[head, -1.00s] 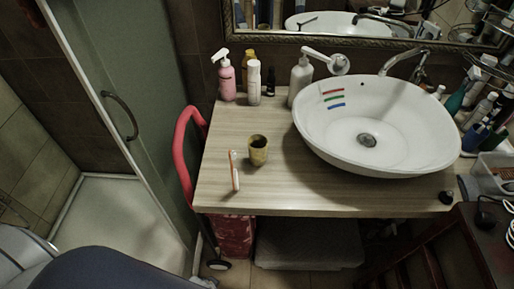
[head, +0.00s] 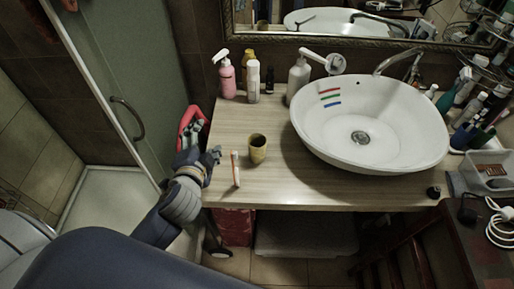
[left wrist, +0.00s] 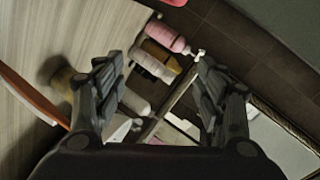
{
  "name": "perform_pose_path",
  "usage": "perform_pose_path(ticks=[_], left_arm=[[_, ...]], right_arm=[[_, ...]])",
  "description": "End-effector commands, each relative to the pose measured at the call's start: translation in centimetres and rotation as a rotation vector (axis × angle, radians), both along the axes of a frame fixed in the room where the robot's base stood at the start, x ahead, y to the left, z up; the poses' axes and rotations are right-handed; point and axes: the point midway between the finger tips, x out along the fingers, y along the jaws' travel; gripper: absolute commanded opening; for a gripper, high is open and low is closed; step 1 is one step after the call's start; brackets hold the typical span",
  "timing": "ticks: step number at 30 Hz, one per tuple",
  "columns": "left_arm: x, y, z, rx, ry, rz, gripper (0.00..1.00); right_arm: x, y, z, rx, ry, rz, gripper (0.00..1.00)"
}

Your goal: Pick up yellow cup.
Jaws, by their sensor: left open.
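The yellow cup (head: 257,149) stands upright on the wooden counter (head: 300,193), left of the white basin, with its dark inside showing. My left gripper (head: 213,155) is at the counter's left edge, to the left of the cup and apart from it. In the left wrist view the two fingers of the gripper (left wrist: 160,85) are spread wide with nothing between them. The cup (left wrist: 62,82) shows there at the left, partly hidden behind the left finger. My right gripper is not in view.
A pink pump bottle (head: 227,78) and other bottles stand at the back. The vessel basin (head: 370,125) fills the right side. The counter in front of the cup is clear.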

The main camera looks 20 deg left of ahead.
Motion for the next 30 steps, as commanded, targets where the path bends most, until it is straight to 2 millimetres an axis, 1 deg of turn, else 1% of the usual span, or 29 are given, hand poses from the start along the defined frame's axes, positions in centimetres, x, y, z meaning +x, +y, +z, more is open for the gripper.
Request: perform_pose_path(ticks=[1,2,3,5,6,8,10,12,14,15,17,19,21,24,28,30], left_arm=[[2.0,-0.3,2.6,0.136,-0.086,-0.075,0.65],[3.0,-0.6,4.0,0.219,-0.136,-0.121,0.65],[4.2,-1.3,5.8,0.339,-0.2,-0.186,0.65],[5.7,-2.9,8.1,0.524,-0.288,-0.291,0.65],[6.4,-4.1,9.2,0.65,-0.34,-0.363,0.65],[7.3,-6.1,10.4,0.844,-0.408,-0.475,0.65],[7.9,-8.4,10.6,1.072,-0.468,-0.611,0.65],[8.2,-10.3,9.7,1.297,-0.504,-0.752,0.65],[8.3,-11.2,8.3,1.477,-0.517,-0.869,0.65],[8.4,-11.6,7.1,1.584,-0.517,-0.943,0.65],[8.4,-11.6,5.4,1.722,-0.507,-1.042,0.65],[8.4,-11.1,3.6,1.849,-0.486,-1.14,0.65],[8.5,-10.5,2.1,1.941,-0.462,-1.216,0.65],[8.4,-9.7,0.7,2.023,-0.434,-1.287,0.65],[8.4,-9.3,-0.5,2.059,-0.42,-1.325,0.65],[8.4,-9.3,-1.6,2.058,-0.418,-1.329,0.65]], right_arm=[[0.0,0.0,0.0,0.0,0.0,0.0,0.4],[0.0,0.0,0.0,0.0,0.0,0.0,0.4],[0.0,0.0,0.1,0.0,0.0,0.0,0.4],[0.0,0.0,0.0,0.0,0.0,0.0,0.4],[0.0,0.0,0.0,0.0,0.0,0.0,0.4],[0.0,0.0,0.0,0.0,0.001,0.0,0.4],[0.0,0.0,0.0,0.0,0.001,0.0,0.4],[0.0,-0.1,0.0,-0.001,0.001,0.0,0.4],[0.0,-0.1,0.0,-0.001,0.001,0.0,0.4],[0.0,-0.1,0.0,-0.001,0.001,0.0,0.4],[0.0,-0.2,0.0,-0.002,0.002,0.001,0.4],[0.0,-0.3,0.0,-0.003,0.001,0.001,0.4],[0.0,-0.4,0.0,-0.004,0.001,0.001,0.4],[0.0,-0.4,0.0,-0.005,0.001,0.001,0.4],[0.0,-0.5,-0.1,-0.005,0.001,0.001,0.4],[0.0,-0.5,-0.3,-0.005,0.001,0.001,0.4]])
